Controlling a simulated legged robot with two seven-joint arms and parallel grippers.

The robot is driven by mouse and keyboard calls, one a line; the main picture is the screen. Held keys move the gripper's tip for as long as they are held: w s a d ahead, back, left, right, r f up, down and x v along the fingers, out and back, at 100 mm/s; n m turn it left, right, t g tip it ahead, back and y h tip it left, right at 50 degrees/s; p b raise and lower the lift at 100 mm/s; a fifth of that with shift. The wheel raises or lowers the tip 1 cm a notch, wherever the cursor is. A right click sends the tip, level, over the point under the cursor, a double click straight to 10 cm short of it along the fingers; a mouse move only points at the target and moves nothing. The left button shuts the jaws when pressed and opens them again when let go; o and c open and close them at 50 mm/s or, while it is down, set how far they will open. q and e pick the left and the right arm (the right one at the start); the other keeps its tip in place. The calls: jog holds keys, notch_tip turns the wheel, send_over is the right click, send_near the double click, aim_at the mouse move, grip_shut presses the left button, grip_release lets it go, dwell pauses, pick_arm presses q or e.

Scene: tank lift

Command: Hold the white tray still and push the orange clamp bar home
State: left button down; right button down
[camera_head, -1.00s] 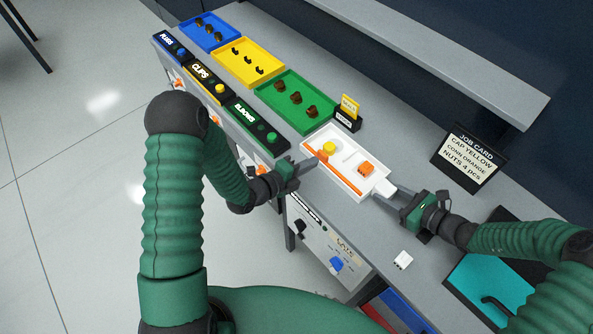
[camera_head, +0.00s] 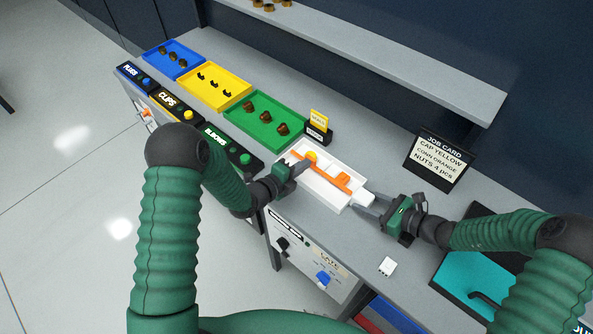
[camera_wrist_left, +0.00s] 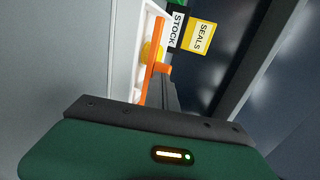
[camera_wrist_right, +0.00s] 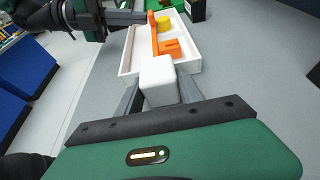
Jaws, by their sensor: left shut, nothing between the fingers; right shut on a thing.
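The white tray (camera_head: 333,203) lies on the bench in the head view, with its tab toward my right gripper. The orange clamp bar (camera_head: 322,168) runs lengthwise across the tray's inside. A yellow cap (camera_wrist_right: 164,23) and an orange connector (camera_wrist_right: 172,47) sit beside the bar in the right wrist view. My left gripper (camera_head: 303,166) is shut and empty, its fingertips over the tray at the bar's far-left end (camera_wrist_left: 163,69); they appear to touch it. My right gripper (camera_head: 367,203) is shut on the tray's white tab (camera_wrist_right: 158,80).
Blue, yellow and green part trays (camera_head: 262,122) stand in a row behind. A black stock holder with a yellow seals card (camera_head: 319,119) stands close behind the tray. A job card (camera_head: 440,160) stands at right.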

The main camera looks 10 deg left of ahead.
jog(key=shift+s+a, duration=0.2)
pick_arm(q)
jog(key=shift+s+a, duration=0.15)
jog(key=v, duration=0.9)
jog(key=f+v, duration=0.1)
jog(key=v, duration=0.3)
jog(key=shift+s+a, duration=0.15)
jog(key=shift+s, duration=0.25)
pick_arm(e)
jog(key=shift+w, duration=0.1)
jog(key=c, duration=0.7)
grip_release()
